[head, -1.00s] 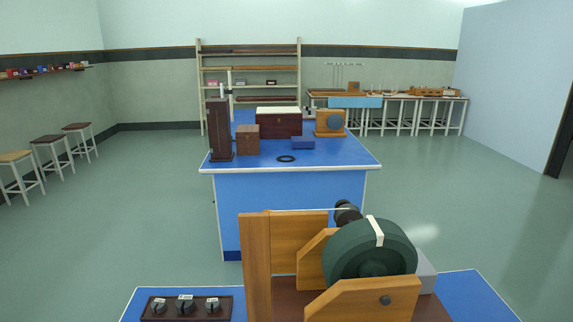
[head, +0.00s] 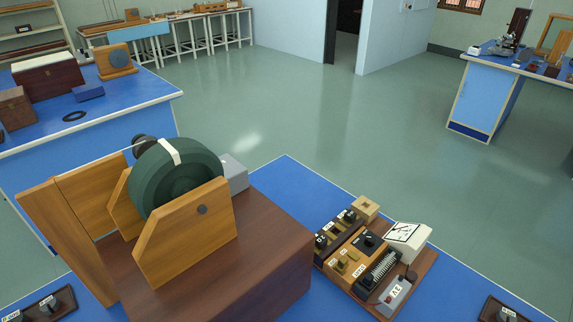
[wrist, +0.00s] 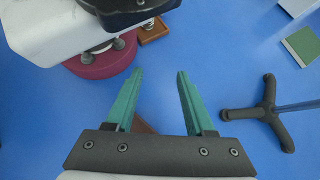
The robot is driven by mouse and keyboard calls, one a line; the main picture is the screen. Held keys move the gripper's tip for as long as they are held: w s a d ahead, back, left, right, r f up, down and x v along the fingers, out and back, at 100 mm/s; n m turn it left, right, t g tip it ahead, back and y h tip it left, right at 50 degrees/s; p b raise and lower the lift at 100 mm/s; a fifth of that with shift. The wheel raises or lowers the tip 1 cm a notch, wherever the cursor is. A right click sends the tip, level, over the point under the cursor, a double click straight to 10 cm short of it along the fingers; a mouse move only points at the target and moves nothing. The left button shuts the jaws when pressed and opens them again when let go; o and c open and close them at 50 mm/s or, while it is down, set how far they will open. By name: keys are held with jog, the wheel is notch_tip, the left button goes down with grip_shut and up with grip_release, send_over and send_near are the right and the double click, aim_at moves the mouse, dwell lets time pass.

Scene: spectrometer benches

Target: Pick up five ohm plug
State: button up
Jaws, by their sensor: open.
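In the head view, a dark tray (head: 26,312) at the bottom left edge bears small dark plugs with white labels, including one plug (head: 45,303). The labels are too small to read, so I cannot tell which is the five ohm plug. Part of another dark tray (head: 490,313) with a labelled dark piece (head: 507,313) shows at the bottom right edge. In the wrist view, my gripper (wrist: 160,73) is open and empty, its green fingers apart over a blue surface. No plug shows clearly between or near the fingers. My gripper is not in the head view.
A large green drum (head: 170,182) on a wooden mount fills the blue bench's left side. A boxed circuit panel (head: 362,257) stands right of it. In the wrist view, a maroon round base (wrist: 95,63) is upper left and a dark tripod foot (wrist: 268,108) right.

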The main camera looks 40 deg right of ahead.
jog(key=s+d+f+n+h, duration=0.1)
jog(key=s, duration=0.2)
jog(key=s+d+f+n+h, duration=0.1)
jog(key=s+d+h, duration=0.1)
jog(key=s, duration=0.1)
jog(key=s+d+f+t+h, duration=0.1)
jog(key=s+d+h, duration=0.1)
jog(key=s, duration=0.1)
jog(key=shift+s+f+n, duration=0.1)
jog(key=shift+f+n, duration=0.15)
jog(key=shift+n, duration=0.15)
jog(key=x, duration=1.6)
jog(key=shift+d+r, duration=0.15)
jog(key=shift+r, duration=0.2)
grip_shut()
